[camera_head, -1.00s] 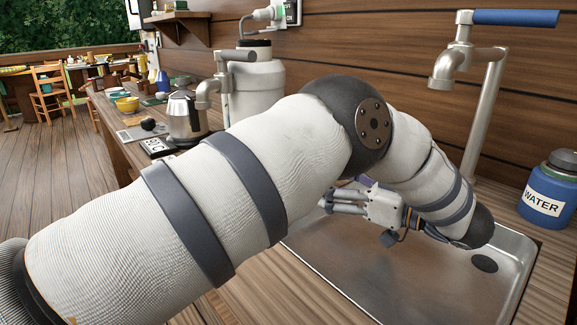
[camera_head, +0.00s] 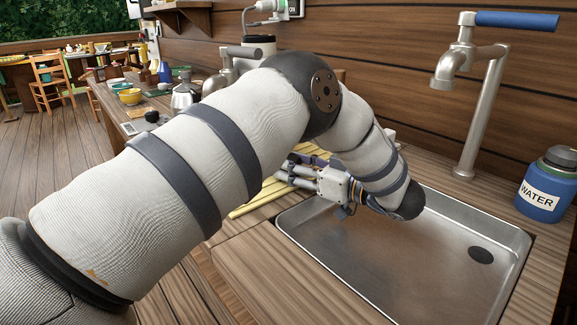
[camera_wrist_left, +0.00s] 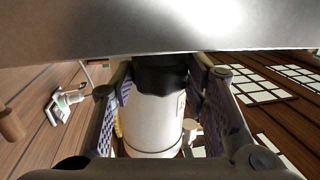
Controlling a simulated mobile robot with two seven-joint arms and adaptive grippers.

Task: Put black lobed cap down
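My left gripper (camera_head: 290,172) is over the left back edge of the sink (camera_head: 400,262), fingers pointing left. In the left wrist view the fingers (camera_wrist_left: 161,75) stand apart, with a black, wavy-edged piece between their tips. It looks like the black lobed cap (camera_wrist_left: 160,74), gripped by the purple pads. In the head view the fingers hide it. What is directly beneath it cannot be told. My right gripper is not in view.
A tap (camera_head: 470,90) rises behind the sink. A blue WATER jar (camera_head: 547,187) stands at the right. Yellow strips (camera_head: 262,195) lie on the counter left of the sink. A kettle (camera_head: 185,96) and a dark round object (camera_head: 151,116) are farther back.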

